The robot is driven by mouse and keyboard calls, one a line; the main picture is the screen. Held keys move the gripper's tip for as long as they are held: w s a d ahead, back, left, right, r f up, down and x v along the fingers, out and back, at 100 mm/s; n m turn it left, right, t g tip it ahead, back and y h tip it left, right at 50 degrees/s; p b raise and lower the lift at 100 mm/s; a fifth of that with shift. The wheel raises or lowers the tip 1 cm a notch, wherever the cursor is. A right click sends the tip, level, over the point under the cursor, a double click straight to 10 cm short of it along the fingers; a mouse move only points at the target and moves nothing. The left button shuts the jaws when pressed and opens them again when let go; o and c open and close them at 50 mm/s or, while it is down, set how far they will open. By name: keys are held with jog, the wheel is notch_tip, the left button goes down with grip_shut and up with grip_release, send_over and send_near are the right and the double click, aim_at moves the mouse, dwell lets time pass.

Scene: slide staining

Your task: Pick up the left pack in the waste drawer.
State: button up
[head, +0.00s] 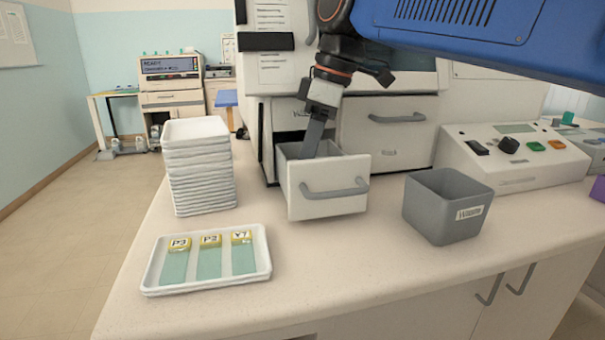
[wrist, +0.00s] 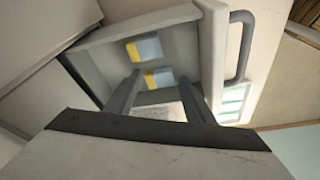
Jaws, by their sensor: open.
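The open waste drawer (head: 327,196) juts from the machine, and my gripper (head: 313,150) reaches down into it. In the head view its packs are hidden by the front wall. In the wrist view, my gripper (wrist: 160,82) is open, its two fingers apart inside the drawer (wrist: 100,65). Two yellow and blue-grey packs, an upper one (wrist: 145,48) and a lower one (wrist: 160,78), lie on the drawer floor. The lower one shows between the fingertips. A pale pinkish patch (wrist: 162,113) shows nearer the palm, partly hidden; I cannot tell what it is.
A grey waste bin (head: 447,208) stands right of the drawer. A white tray (head: 207,284) with labelled slides lies at front left, behind it a stack of white trays (head: 198,170). A control box (head: 510,160) stands at right. The counter front is clear.

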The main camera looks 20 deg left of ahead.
jog(key=c, duration=0.8)
